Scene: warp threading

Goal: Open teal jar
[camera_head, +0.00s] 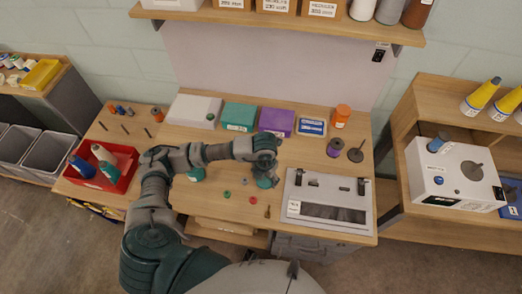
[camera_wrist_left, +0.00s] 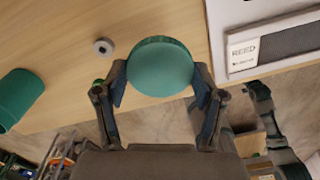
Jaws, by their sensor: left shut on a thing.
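My left gripper (camera_head: 265,170) is over the middle of the table. In the left wrist view its fingers (camera_wrist_left: 160,92) are closed on opposite sides of a round teal lid (camera_wrist_left: 160,66) with a ridged rim. In the head view the teal shows just under the gripper (camera_head: 264,182). The lid hides what is below it, so I cannot tell whether it sits on a jar. A second teal round piece (camera_head: 195,174) is partly behind my left arm; a teal cylinder (camera_wrist_left: 18,98) shows at the left of the wrist view. My right gripper is not clearly visible.
A white reed box (camera_head: 328,202) stands right of the gripper. Green (camera_head: 238,117) and purple (camera_head: 277,122) boxes line the back. Small parts, including a red one (camera_head: 227,194), lie in front. A red tray (camera_head: 101,168) with bottles is at left. The table's front edge is close.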

